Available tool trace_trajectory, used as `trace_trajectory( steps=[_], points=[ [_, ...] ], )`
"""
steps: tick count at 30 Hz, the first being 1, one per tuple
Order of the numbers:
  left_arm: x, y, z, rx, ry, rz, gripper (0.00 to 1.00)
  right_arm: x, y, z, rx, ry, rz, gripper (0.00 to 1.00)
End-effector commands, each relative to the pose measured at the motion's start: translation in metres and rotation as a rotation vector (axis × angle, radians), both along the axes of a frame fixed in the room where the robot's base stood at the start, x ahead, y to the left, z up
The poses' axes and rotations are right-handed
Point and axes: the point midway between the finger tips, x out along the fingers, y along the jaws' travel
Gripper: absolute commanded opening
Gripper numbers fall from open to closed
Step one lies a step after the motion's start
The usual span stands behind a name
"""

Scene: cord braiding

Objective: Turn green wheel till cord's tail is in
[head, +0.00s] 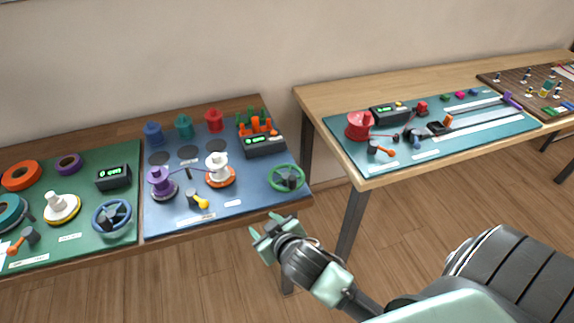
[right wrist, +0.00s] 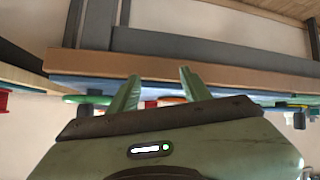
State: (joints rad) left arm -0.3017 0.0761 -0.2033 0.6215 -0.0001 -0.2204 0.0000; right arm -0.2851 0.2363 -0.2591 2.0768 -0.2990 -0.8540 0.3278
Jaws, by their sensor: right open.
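The green wheel (head: 288,178) with a dark hub lies at the right front corner of the blue mat (head: 215,210). A dark purple cord (head: 190,170) runs from the purple spool (head: 160,180) to the white spool (head: 217,166) on its orange base. I cannot make out the cord's tail. My right gripper (head: 272,224) is open and empty, in front of the table's edge and apart from the wheel. Its two green fingers (right wrist: 158,78) also show in the right wrist view. My left gripper is not in view.
A yellow-handled crank (head: 199,201) stands at the mat's front. A black display box (head: 264,145) and an orange rack (head: 257,126) are behind the wheel. A blue wheel (head: 112,218) is on the green mat to the left. A gap separates this table from the right one.

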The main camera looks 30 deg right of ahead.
Motion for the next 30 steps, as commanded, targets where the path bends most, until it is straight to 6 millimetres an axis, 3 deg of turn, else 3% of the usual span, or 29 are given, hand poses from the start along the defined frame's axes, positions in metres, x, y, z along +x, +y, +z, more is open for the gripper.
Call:
trace_trajectory(
  steps=[5, 10, 13, 15, 18, 21, 24, 26, 29, 30],
  points=[
    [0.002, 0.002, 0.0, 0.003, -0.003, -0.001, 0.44, 0.042, 0.012, 0.05, -0.001, -0.207, 0.052, 0.48],
    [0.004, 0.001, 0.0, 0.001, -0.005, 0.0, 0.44, 0.083, 0.041, 0.121, 0.007, -0.481, 0.182, 0.48],
    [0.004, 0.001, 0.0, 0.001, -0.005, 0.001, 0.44, 0.101, 0.078, 0.181, 0.015, -0.695, 0.356, 0.48],
    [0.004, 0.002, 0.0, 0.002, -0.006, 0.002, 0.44, 0.102, 0.112, 0.22, 0.018, -0.831, 0.538, 0.48],
    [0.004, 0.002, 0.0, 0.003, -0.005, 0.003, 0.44, 0.087, 0.16, 0.248, 0.003, -0.935, 0.84, 0.48],
    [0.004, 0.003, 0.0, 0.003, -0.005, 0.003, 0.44, 0.065, 0.192, 0.245, -0.044, -0.917, 1.157, 0.48],
    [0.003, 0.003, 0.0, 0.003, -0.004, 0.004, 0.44, 0.048, 0.199, 0.217, -0.131, -0.768, 1.445, 0.48],
    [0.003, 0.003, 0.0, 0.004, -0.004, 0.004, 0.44, 0.042, 0.189, 0.193, -0.201, -0.62, 1.584, 0.48],
    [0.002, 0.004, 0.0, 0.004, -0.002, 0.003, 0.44, 0.042, 0.143, 0.154, -0.338, -0.293, 1.727, 0.48],
    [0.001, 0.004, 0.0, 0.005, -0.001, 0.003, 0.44, 0.045, 0.116, 0.141, -0.395, -0.142, 1.745, 0.48]
  ],
)
